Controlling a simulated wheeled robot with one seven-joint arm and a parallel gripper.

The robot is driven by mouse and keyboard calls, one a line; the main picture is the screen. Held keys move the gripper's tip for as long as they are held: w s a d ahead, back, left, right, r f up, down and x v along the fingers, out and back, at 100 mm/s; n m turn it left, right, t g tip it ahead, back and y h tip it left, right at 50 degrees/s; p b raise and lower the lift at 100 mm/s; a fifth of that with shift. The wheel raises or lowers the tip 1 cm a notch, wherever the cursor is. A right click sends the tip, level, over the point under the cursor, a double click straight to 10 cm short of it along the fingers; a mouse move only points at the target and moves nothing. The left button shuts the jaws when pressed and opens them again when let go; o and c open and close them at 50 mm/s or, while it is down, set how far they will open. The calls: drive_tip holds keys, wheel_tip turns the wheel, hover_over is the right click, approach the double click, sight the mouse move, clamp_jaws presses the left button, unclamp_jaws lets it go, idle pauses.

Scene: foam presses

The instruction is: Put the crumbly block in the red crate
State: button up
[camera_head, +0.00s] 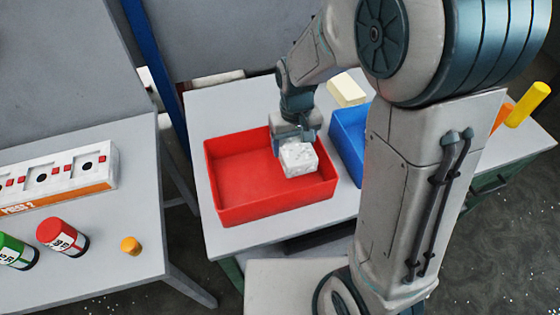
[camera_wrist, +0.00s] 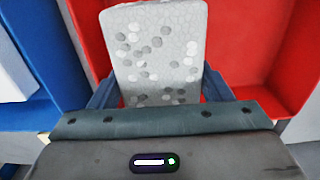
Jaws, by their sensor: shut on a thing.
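A pale speckled block (camera_head: 298,159) is held in my gripper (camera_head: 297,137) over the right part of the red crate (camera_head: 228,213). In the wrist view the block (camera_wrist: 160,50) fills the space between the fingers of my gripper (camera_wrist: 160,88), and its surface shows grey and white spots. The gripper is shut on it. The red crate (camera_wrist: 285,75) lies behind the block in the wrist view, and its visible floor is empty. I cannot tell how far the block is above the crate floor.
A blue crate (camera_head: 348,135) stands right of the red one, partly hidden by my arm. A cream block (camera_head: 347,89) sits behind it. On the left table are a press panel (camera_head: 60,182), a red can (camera_head: 62,235), a green can (camera_head: 17,251) and an orange knob (camera_head: 130,245).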

drive_tip(key=shift+d+f+p, duration=0.1)
drive_tip(key=shift+f+p, duration=0.35)
drive_tip(key=shift+f, duration=3.45)
drive_tip(key=shift+f, duration=0.1)
drive_tip(key=o, duration=1)
drive_tip(key=shift+c, duration=0.2)
